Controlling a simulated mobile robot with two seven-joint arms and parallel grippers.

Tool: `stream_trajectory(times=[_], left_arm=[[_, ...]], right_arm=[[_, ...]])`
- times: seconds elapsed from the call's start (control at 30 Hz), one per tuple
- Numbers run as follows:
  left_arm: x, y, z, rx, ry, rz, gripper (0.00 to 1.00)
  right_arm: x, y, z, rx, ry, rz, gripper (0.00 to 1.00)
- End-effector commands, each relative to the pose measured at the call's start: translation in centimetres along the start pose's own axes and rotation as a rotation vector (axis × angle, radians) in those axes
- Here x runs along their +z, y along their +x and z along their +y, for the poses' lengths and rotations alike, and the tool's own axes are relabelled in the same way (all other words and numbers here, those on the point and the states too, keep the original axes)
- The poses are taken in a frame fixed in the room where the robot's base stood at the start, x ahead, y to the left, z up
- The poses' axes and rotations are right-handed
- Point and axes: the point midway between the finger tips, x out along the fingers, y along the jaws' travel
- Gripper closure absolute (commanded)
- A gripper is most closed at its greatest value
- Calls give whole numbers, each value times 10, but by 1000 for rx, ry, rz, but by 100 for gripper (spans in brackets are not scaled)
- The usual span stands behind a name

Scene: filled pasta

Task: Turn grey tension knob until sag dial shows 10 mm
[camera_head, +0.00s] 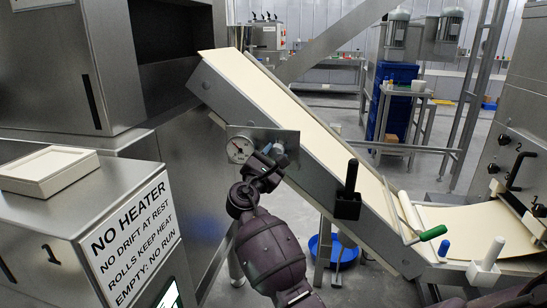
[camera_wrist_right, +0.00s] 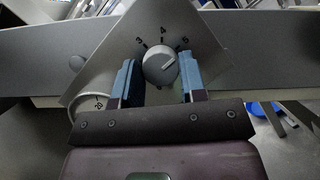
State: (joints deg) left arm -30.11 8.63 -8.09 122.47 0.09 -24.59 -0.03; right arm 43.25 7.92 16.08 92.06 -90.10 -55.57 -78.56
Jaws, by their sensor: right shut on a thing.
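The grey tension knob (camera_wrist_right: 158,66) sits on a metal plate in the right wrist view, with 3, 4 and 5 marked around it. Its pointer line aims up and right, towards the 5. My right gripper (camera_wrist_right: 160,78) is shut on the knob, with a blue-padded finger on each side. In the head view my right gripper (camera_head: 274,156) reaches the plate on the conveyor's side and mostly covers the knob. The round white sag dial (camera_head: 240,149) is left of it; its reading is too small to tell. My left gripper is not in view.
A pale dough sheet (camera_head: 300,125) runs down the sloping conveyor. A black handle (camera_head: 349,178) stands right of the plate, and a green-handled roller (camera_head: 432,233) lies lower right. A sign (camera_head: 130,238) reading "NO HEATER" is on the left cabinet, below a pale tray (camera_head: 48,184).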

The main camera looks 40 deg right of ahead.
Motion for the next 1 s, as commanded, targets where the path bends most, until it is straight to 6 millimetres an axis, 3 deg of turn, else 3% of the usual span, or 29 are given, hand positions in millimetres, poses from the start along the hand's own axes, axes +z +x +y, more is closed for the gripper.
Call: stream_trajectory(times=[0.4,0.43,0.57,0.87,1.0], left_arm=[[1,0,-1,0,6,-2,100],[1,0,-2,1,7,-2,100],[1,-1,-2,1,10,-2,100],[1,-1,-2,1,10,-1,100],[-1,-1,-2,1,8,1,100]], right_arm=[[-1,0,-1,-4,4,1,85],[-1,0,-1,-4,4,1,57],[0,0,-1,-4,4,1,37],[0,-1,0,-3,4,1,36],[0,-11,0,-2,5,2,36]])
